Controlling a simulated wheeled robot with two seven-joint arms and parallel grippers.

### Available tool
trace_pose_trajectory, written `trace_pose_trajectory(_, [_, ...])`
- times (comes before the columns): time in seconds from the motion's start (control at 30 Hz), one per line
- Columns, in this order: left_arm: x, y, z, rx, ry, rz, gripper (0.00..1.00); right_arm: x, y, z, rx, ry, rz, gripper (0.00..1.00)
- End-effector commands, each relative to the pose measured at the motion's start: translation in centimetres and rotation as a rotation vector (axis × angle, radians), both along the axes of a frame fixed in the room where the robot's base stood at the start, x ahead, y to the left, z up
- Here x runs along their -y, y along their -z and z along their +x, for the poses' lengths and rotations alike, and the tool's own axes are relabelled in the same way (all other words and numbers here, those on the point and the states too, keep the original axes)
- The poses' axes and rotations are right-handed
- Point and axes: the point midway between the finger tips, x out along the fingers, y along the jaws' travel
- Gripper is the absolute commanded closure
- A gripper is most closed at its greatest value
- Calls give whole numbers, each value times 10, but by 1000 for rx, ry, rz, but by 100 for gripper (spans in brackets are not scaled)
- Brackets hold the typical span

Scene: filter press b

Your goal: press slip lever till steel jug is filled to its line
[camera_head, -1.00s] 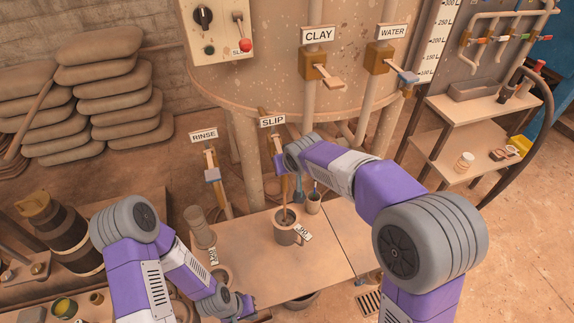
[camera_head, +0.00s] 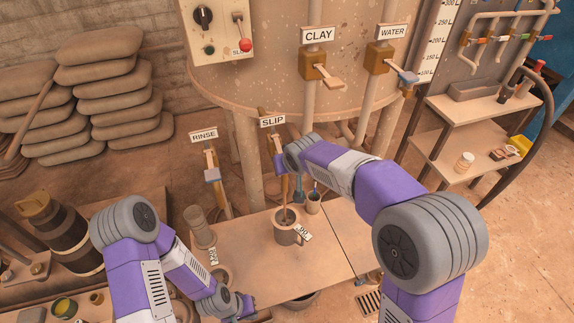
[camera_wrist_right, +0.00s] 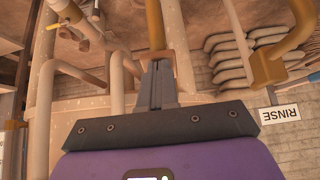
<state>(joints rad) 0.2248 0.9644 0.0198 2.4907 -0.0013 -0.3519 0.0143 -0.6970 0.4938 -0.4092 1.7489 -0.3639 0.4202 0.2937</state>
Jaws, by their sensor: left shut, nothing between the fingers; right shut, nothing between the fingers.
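The steel jug (camera_head: 287,230) stands upright on the bench below the slip tap, with a tag by its handle. A thin brown stream (camera_head: 285,200) runs into it, and brown slip shows inside. Its fill line is too small to make out. The slip lever (camera_head: 279,163) is mostly behind my right wrist in the head view. My right gripper's shut, empty fingers (camera_wrist_right: 160,84) show in the right wrist view, tips at the brass tap (camera_wrist_right: 155,56); I cannot tell whether they touch the lever. My left gripper (camera_head: 246,305) is shut and empty, low, in front of the bench.
The rinse tap (camera_head: 211,165) is left of the slip tap; the clay (camera_head: 318,68) and water (camera_head: 390,58) valves are above right. The bench's right part (camera_head: 345,235) is clear.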

Motion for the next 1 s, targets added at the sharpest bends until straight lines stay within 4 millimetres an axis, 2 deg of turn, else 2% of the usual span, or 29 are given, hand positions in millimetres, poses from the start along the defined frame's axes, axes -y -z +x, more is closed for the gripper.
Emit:
trace_pose_trajectory(0.03, [0,1,0,0,0,0,100,3,9,-3,-22,4,-11,100])
trace_pose_trajectory(0.8, [0,1,0,0,0,0,100,3,9,-3,-22,4,-11,100])
trace_pose_trajectory(1.0, [0,-6,0,0,0,0,100,2,-3,-5,-16,0,-10,100])
